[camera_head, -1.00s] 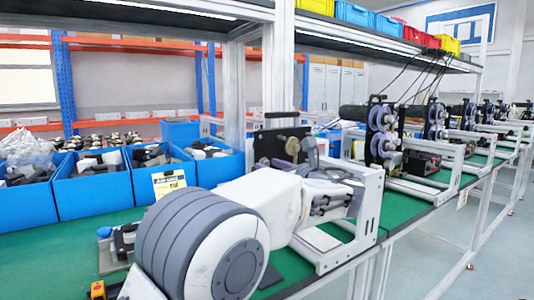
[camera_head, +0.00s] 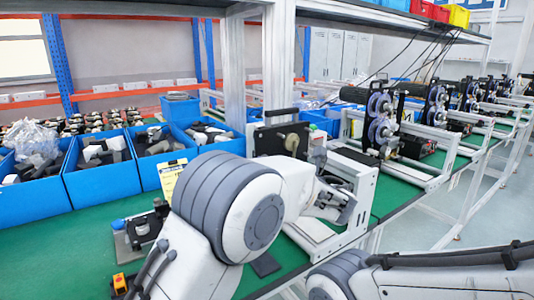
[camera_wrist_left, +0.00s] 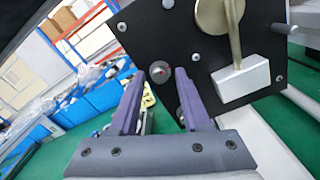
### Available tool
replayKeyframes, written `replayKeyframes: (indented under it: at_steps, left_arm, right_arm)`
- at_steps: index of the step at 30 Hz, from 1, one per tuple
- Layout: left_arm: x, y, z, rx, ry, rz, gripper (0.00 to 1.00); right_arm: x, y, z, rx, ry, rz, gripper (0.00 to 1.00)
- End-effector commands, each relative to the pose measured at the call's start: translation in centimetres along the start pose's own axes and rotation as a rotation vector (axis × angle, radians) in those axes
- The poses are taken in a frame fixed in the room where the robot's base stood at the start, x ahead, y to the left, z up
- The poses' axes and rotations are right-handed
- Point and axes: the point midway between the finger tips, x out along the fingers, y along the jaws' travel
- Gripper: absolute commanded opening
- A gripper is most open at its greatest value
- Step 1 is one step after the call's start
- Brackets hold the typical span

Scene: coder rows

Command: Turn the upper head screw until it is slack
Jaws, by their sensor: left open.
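A second round head, lower on the plate, is partly hidden by the right finger. The black plate also shows in the head view (camera_head: 268,140), with the screw too small to make out. My right gripper is out of view.
A brass disc (camera_wrist_left: 213,15) and a silver block (camera_wrist_left: 243,78) stick out from the plate, right of the fingers. Blue bins (camera_head: 103,184) of parts line the left. More coders (camera_head: 380,125) stand in a row along the green bench (camera_head: 398,195).

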Motion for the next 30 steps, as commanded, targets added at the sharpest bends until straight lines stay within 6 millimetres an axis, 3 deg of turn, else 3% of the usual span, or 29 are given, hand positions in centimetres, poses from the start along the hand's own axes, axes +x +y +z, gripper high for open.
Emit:
replayKeyframes:
  at_steps: [23,25,27,30]
  left_arm:
    - [0.0,0.03,-0.06,0.003,-0.001,0.0,0.47]
    - [0.0,0.03,-0.06,0.003,0.0,0.0,0.28]
    - [0.0,0.03,-0.06,0.003,0.0,0.0,0.02]
    - [0.0,0.04,-0.05,0.002,0.0,0.001,0.0]
  right_arm:
    - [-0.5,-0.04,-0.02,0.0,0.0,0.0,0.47]
    - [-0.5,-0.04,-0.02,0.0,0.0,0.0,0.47]
    - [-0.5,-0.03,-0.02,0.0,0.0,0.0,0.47]
    - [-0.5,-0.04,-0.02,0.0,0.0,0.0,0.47]
